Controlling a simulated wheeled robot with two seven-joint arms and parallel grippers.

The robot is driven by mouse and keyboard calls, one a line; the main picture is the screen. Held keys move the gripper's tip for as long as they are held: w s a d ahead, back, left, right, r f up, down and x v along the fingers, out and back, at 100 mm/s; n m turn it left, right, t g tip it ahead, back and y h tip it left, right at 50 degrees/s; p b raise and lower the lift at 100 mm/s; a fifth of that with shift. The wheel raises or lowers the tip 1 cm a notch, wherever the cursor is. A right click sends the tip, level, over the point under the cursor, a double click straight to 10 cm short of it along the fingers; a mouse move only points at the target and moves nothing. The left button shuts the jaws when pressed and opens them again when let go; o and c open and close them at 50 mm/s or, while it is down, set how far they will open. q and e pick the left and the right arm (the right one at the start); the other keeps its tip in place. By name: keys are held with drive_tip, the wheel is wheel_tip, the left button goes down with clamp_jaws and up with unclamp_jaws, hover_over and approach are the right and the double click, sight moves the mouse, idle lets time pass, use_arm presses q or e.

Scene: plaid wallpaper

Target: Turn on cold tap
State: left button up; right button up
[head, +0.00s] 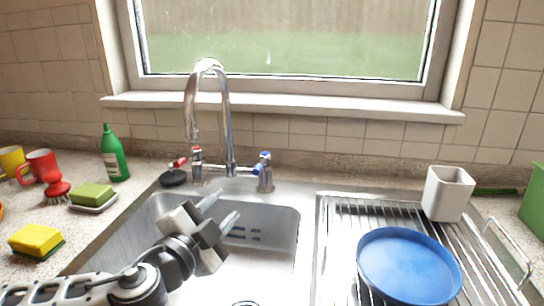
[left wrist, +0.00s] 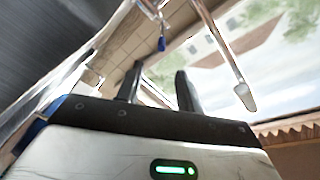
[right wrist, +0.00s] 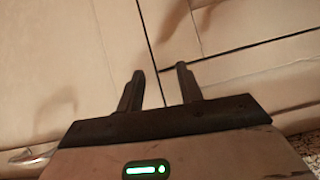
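The chrome faucet (head: 228,120) stands behind the sink with a tall curved spout. Its blue-marked cold tap (head: 264,160) is on the right and its red-marked hot tap (head: 180,162) on the left. A small blue part, seemingly the cold tap handle (left wrist: 162,44), shows beyond the fingers in the left wrist view. My left gripper (head: 219,208) is open and empty over the sink basin, in front of and below the cold tap, apart from it. My right gripper (right wrist: 161,86) is open and empty, facing pale cabinet-like panels; it is out of the head view.
A blue plate (head: 408,266) and a white cup (head: 447,194) sit on the drying rack at right. The window sill (head: 290,105) runs behind the faucet.

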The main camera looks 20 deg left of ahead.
sight(257, 166)
use_arm(q)
drive_tip(key=w+p, duration=0.1)
drive_tip(key=w, duration=0.4)
drive_tip(key=w+p, duration=0.1)
drive_tip(key=w, duration=0.4)
drive_tip(key=w+p, duration=0.1)
drive_tip(key=w, duration=0.5)
drive_tip(key=shift+a+r, duration=0.2)
drive_tip(key=shift+a, duration=0.15)
use_arm(e)
drive_tip(key=shift+d+r, duration=0.35)
drive_tip(key=shift+r, duration=0.2)
